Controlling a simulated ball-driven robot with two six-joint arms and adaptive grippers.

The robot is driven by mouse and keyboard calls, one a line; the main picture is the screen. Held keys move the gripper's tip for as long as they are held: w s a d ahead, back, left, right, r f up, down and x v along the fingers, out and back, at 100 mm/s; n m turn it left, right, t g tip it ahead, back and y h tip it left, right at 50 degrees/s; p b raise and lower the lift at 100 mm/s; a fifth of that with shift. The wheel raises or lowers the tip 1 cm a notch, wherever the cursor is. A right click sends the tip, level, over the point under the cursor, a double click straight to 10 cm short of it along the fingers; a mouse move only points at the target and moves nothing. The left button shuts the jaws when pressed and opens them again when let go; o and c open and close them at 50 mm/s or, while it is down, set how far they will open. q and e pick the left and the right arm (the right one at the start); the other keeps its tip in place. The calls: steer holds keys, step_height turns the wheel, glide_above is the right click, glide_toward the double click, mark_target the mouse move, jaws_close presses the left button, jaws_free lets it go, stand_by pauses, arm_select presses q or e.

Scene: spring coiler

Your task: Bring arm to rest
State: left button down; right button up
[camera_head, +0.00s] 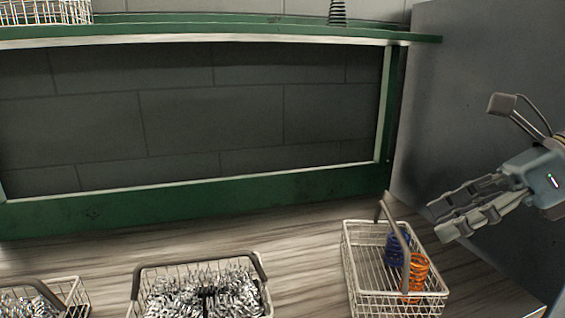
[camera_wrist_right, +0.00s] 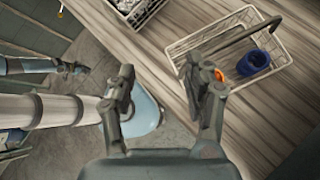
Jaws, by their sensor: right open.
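My right gripper (camera_head: 438,221) is open and empty at the right of the head view, above and to the right of a wire basket. In the right wrist view its two fingers (camera_wrist_right: 160,70) stand wide apart with nothing between them. The basket (camera_head: 358,300) holds a blue spring (camera_head: 395,246) and an orange spring (camera_head: 417,272). In the wrist view the blue spring (camera_wrist_right: 253,60) is clear and the orange one is partly hidden by a finger. What looks like my left gripper (camera_wrist_right: 74,68) is small at the left of the wrist view; its jaws are unclear.
A wire basket of silvery springs (camera_head: 205,290) stands at front centre, another (camera_head: 75,298) at front left. A green-framed shelf (camera_head: 200,35) spans the back, bearing a wire basket (camera_head: 45,12) and a dark spring (camera_head: 337,12). A grey wall panel (camera_head: 460,90) stands behind my right gripper.

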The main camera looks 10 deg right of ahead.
steer(key=w+a+r+m+t, duration=0.1)
steer(key=w+r+m+t, duration=0.25)
steer(key=m+t, duration=0.35)
steer(key=w+a+r+m+t, duration=0.1)
steer(key=w+r+m+t, duration=0.1)
steer(key=r+m+t, duration=0.5)
steer(key=s+d+f+m+g+h, duration=0.2)
steer(key=d+f+m+h, duration=0.35)
steer(key=m, duration=0.55)
steer(key=s+d+f+m+g+h, duration=0.15)
steer(key=d+f+m+h, duration=0.25)
steer(key=f+m+h, duration=0.45)
steer(key=s+a+f+m+g+y, duration=0.2)
steer(key=s+a+f+m+g, duration=0.25)
steer(key=s+f+g, duration=0.35)
steer(key=s+a+f+m+g+y, duration=0.2)
steer(key=s+a+f+m+g, duration=0.15)
steer(key=s+f+m, duration=0.4)
steer(key=s+d+f+n+g, duration=0.1)
steer(key=s+f, duration=0.1)
steer(key=f, duration=1)
steer(key=s+d+f, duration=0.1)
steer(key=s+f, duration=0.1)
steer(key=f, duration=1)
steer(key=s+f+g+b, duration=0.1)
steer(key=s+f, duration=1.6)
steer(key=s, duration=0.1)
steer(key=shift+s+d+f+g, duration=0.2)
steer(key=shift+d+f+g, duration=0.05)
steer(key=shift+d+g, duration=0.15)
